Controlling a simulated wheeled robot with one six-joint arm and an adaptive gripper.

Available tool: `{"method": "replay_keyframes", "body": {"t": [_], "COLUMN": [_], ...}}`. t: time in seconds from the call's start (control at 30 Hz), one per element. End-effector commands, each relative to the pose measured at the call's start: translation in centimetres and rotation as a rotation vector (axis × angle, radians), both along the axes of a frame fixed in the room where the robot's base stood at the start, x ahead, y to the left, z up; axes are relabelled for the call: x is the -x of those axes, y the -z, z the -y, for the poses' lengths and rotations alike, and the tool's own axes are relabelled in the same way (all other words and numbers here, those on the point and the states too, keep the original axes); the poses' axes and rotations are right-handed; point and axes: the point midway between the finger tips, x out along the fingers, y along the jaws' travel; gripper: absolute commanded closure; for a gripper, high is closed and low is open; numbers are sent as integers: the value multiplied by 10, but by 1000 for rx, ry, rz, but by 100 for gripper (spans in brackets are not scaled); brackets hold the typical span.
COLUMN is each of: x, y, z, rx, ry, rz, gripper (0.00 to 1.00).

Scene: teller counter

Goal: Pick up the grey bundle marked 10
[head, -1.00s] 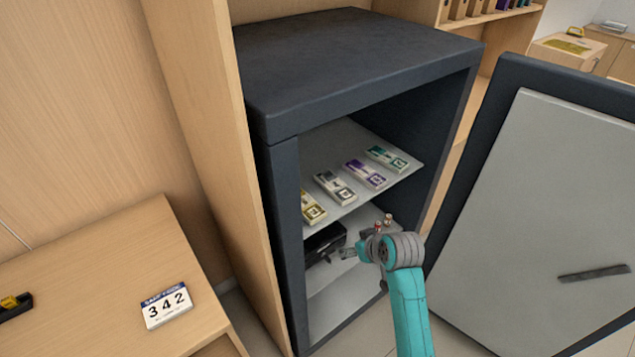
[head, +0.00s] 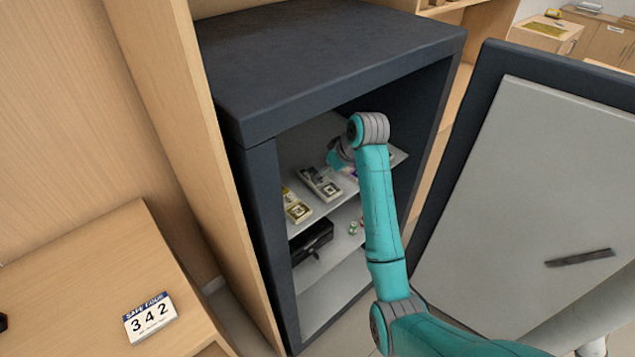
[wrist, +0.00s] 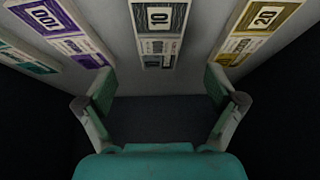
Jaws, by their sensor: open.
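The grey bundle marked 10 (head: 321,184) lies on the upper shelf of the open safe. In the wrist view the grey bundle (wrist: 159,32) is at the top middle, its 10 label readable. My gripper (wrist: 158,85) is open and empty, its two fingers apart, with the bundle ahead between their lines and not touched. In the head view my arm reaches into the safe and my gripper is mostly hidden behind its own wrist, close to the bundle.
A yellow bundle marked 20 (wrist: 264,28) and a purple bundle marked 100 (wrist: 62,30) flank it, with a green bundle (wrist: 28,60) beyond the purple. A black box (head: 313,240) sits on the lower shelf. The safe door (head: 530,190) stands open at right.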

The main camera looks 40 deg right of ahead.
Motion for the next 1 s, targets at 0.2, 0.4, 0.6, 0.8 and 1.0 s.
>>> {"method": "replay_keyframes", "body": {"t": [0.2, 0.4, 0.6, 0.8, 1.0], "x": [-8, -20, -32, -35, -35], "y": [15, 34, 54, 59, 59], "z": [0, 0, 0, 0, 0], "rx": [0, 0, 1, 1, 1], "ry": [0, 0, 0, 0, 0], "rz": [0, -1, 0, 1, 1], "gripper": [7, 7, 7, 7, 27]}}
